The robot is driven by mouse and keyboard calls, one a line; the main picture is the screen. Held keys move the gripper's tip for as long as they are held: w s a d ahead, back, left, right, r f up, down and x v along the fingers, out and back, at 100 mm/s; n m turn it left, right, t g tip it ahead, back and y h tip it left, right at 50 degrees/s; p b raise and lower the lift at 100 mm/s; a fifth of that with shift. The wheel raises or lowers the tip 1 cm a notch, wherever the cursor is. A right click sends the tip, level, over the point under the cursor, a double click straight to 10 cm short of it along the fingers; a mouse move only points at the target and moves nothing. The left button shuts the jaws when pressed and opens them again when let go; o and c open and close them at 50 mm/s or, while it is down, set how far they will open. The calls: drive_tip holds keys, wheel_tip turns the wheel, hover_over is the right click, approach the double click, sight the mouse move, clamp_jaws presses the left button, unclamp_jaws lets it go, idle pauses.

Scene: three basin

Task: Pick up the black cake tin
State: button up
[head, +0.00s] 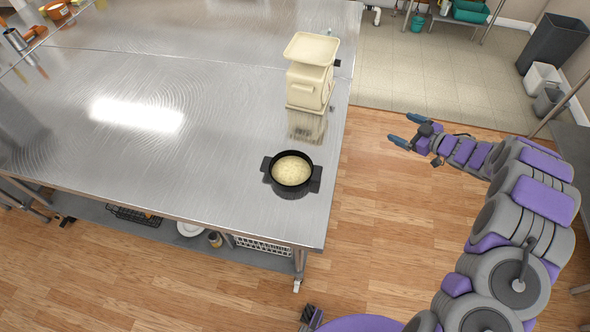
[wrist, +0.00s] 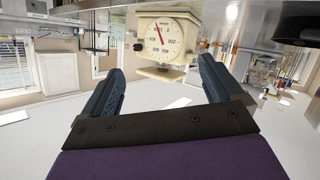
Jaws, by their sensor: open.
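A round black two-handled tin (head: 291,189) stands upright near the front right corner of the steel table in the head view. It holds something pale and yellowish. This is the only black tin-like vessel I see. My gripper (head: 400,130) is open and empty, right of the table edge and apart from the tin. In the wrist view, the open fingers (wrist: 158,80) have nothing between them in contact. A dark shape (wrist: 298,27) at the upper right may be the tin, but I cannot tell.
A cream weighing scale (head: 311,75) stands behind the tin near the table's right edge; its dial shows in the wrist view (wrist: 164,42). The steel table (head: 180,165) is bare left of the tin. Open wooden floor (head: 385,215) lies between the table and my arm.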

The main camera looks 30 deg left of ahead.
drive_tip(key=s+a+f+n+g+y, duration=0.2)
drive_tip(key=s+a+f+g, duration=0.25)
drive_tip(key=s, duration=0.25)
drive_tip(key=n+g+y, duration=0.2)
drive_tip(key=g+y, duration=0.1)
drive_tip(key=g, duration=0.3)
approach(321, 173)
drive_tip(key=x, duration=1)
drive_tip(key=shift+a+f, duration=0.25)
drive_tip(key=shift+a, duration=0.15)
drive_tip(key=shift+d+r, duration=0.15)
drive_tip(key=shift+d, duration=0.5)
drive_tip(key=shift+a, duration=0.1)
drive_tip(key=shift+c, duration=1.2)
drive_tip(key=shift+a, duration=0.65)
drive_tip(key=c, duration=0.4)
drive_tip(key=shift+c, duration=0.9)
drive_tip(key=shift+d, duration=0.55)
drive_tip(key=c, duration=0.5)
